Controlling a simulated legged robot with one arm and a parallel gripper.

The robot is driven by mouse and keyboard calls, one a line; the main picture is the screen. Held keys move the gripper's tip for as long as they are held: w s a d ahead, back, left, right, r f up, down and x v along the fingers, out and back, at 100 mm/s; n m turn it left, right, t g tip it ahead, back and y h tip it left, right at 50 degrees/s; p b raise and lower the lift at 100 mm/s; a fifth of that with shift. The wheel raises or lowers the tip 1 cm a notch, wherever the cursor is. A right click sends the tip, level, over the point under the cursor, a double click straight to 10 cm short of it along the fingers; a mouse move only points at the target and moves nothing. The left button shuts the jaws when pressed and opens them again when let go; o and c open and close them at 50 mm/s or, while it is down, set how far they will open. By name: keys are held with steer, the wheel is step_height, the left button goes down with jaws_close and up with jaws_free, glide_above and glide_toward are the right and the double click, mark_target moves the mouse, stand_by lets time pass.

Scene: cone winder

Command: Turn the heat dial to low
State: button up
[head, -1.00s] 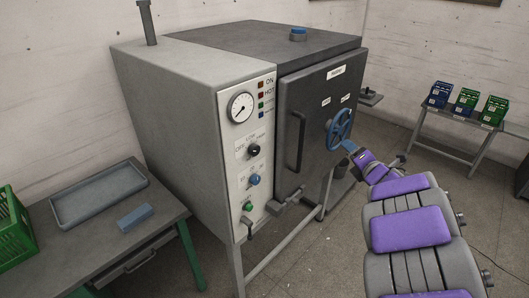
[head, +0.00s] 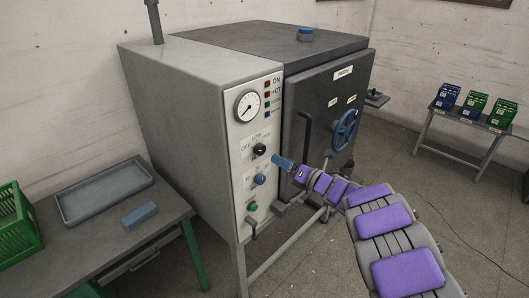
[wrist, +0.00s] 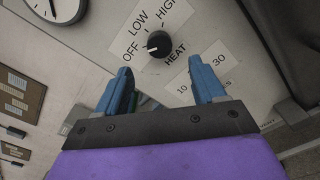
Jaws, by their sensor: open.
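The heat dial (head: 259,150) is a black round knob on the light control panel (head: 246,112) of the oven. In the wrist view the dial (wrist: 159,44) has OFF, LOW and HIGH printed around it, and its pale mark appears to point toward OFF. My gripper (head: 281,162) is just right of the dial in the head view. In the wrist view its blue fingers (wrist: 160,75) are spread, with the dial beyond the gap between them. It looks empty and apart from the dial.
A blue timer knob (head: 259,180) and a green button (head: 252,206) sit below the dial. A gauge (head: 248,106) is above. The dark oven door has a long handle (head: 305,137) and a blue handwheel (head: 345,130) close to my arm.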

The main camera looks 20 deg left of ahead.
mark_target(263, 150)
steer(key=x, duration=0.9)
steer(key=shift+w+a, duration=0.15)
steer(key=shift+a, duration=0.1)
steer(key=shift+c, duration=0.3)
steer(key=c, duration=1)
